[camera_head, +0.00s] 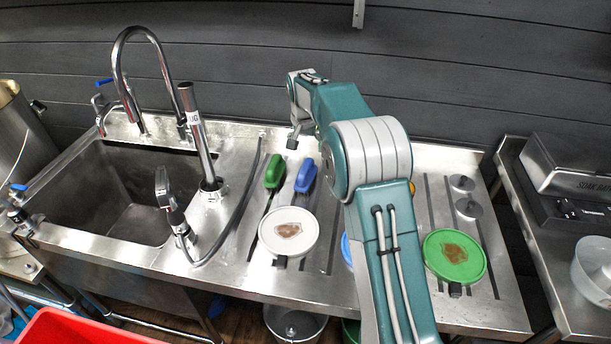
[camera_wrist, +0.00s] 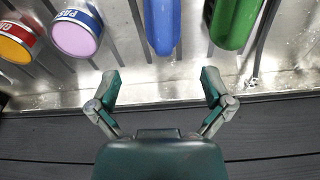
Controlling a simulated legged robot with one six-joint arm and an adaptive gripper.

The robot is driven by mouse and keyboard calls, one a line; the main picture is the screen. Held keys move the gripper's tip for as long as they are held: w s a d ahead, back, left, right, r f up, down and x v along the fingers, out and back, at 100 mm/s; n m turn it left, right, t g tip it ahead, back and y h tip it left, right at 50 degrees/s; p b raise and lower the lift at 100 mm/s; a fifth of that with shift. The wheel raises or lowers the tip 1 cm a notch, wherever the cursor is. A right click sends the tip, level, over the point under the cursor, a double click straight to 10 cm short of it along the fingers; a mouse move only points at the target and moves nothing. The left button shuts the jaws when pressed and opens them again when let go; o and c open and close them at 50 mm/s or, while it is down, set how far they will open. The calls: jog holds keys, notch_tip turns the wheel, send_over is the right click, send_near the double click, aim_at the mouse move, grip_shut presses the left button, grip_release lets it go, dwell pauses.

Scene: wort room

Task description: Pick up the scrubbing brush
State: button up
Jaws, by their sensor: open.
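Two long-handled tools that look like brushes lie side by side on the steel drainboard, one green (camera_head: 274,172) and one blue (camera_head: 306,176). I cannot tell which is the scrubbing brush; their bristles are not clearly visible. In the wrist view the blue one (camera_wrist: 162,25) lies ahead of the gap between my fingers, and the green one (camera_wrist: 235,22) lies to its right. My gripper (camera_wrist: 160,85) is open and empty, with nothing between its fingers. In the head view my gripper (camera_head: 303,137) is near the back edge of the drainboard, beyond the tools.
A sink (camera_head: 130,190) with a tall faucet (camera_head: 150,75) is at the left. A white disc (camera_head: 288,231) and a green disc (camera_head: 455,257) lie nearer the front. A pink-topped container (camera_wrist: 77,36) and an orange-topped one (camera_wrist: 14,45) stand left in the wrist view.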

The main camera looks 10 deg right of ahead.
aim_at(306, 164)
jog(key=f, duration=0.5)
jog(key=shift+w+d+f, duration=0.15)
jog(key=shift+w+f, duration=0.05)
jog(key=shift+w, duration=0.15)
jog(key=f, duration=0.5)
jog(key=shift+w+f, duration=0.1)
jog(key=shift+w, duration=0.3)
jog(key=c, duration=1.1)
